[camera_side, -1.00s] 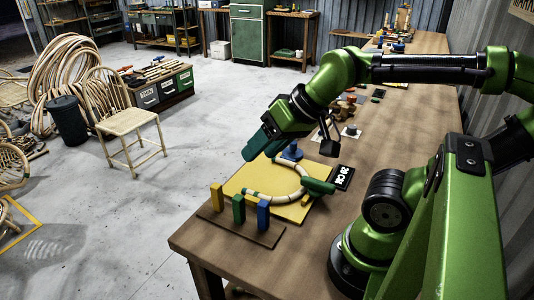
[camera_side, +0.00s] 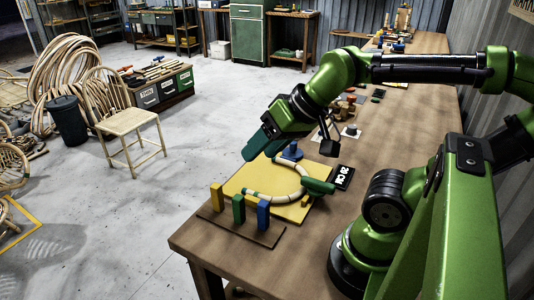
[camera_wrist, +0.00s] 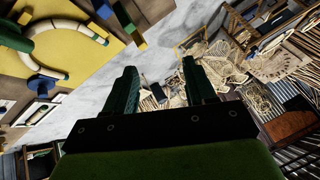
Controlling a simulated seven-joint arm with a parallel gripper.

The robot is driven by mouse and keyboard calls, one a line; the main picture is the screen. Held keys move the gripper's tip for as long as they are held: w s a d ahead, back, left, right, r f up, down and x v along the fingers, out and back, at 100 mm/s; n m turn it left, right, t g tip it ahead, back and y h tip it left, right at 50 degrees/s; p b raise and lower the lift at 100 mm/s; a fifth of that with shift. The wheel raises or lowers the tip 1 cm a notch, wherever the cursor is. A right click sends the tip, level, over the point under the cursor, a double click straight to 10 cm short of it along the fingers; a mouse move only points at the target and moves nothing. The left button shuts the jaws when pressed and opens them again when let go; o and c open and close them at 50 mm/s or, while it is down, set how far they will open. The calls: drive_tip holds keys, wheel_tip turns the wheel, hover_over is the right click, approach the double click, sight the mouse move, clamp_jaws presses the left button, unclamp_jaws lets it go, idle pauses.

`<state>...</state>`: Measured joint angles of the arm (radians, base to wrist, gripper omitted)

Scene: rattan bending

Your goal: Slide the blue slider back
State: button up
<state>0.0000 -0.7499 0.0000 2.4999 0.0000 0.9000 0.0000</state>
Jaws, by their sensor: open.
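A blue upright block (camera_side: 263,215), which looks like the blue slider, stands on a brown board (camera_side: 245,231) at the table's near left corner. A green block (camera_side: 238,208) and a yellow block (camera_side: 217,197) stand beside it in a row. In the wrist view the blue block (camera_wrist: 104,10) shows at the top edge, left of centre. My gripper (camera_side: 260,148) is above and behind the yellow panel, apart from the blocks. In the wrist view the gripper (camera_wrist: 158,75) has its two fingers apart with nothing between them.
A curved pale rattan piece (camera_side: 273,197) lies on the yellow panel (camera_side: 236,183). A green cylinder (camera_side: 318,187), a round blue part (camera_side: 292,151) and a black sign (camera_side: 342,177) are close by. Small items lie farther back on the table. The table's left edge drops to open floor.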

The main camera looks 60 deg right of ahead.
drive_tip(key=shift+c, duration=0.3)
drive_tip(key=m+g+h, duration=0.2)
drive_tip(key=m+g, duration=0.5)
drive_tip(key=m, duration=0.7)
hover_over(293, 143)
drive_tip(key=shift+f, duration=2.5)
drive_tip(key=f, duration=1.6)
drive_tip(key=shift+d+f, duration=0.15)
drive_tip(key=shift+d, duration=0.05)
clamp_jaws()
